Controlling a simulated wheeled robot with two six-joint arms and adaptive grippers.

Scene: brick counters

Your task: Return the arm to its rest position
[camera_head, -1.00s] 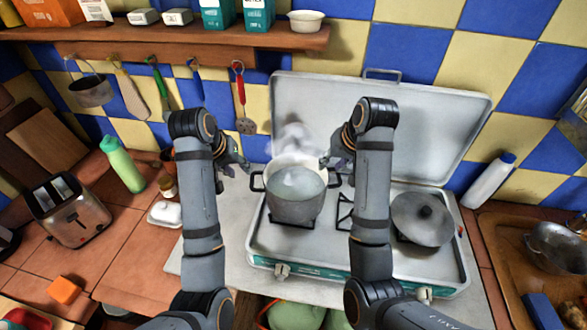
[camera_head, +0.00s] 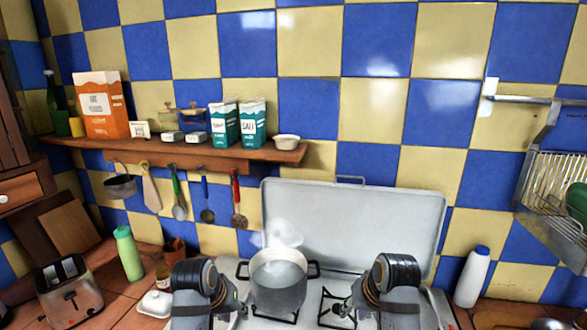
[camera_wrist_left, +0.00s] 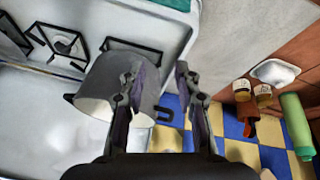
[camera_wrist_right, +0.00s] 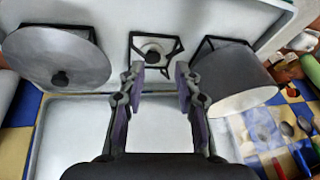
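The steaming grey pot (camera_head: 277,284) stands on the stove's left burner between my two arms, and it also shows in the left wrist view (camera_wrist_left: 110,80). My left gripper (camera_wrist_left: 158,74) is open and empty beside the pot, its fingers spread with one pot handle (camera_wrist_left: 165,115) seen between them in the picture. Whether it touches the handle cannot be told. My right gripper (camera_wrist_right: 159,74) is open and empty above the stove, near the bare middle burner (camera_wrist_right: 152,50). Both forearms stand at the bottom of the head view and partly hide the stove.
The stove's raised cover (camera_head: 345,222) stands behind the pot. A round lid (camera_wrist_right: 55,50) rests on the other burner. A shelf (camera_head: 190,149) with boxes and hanging utensils is on the wall. A green bottle (camera_head: 129,254), toaster (camera_head: 70,290) and white bottle (camera_head: 472,278) flank the stove.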

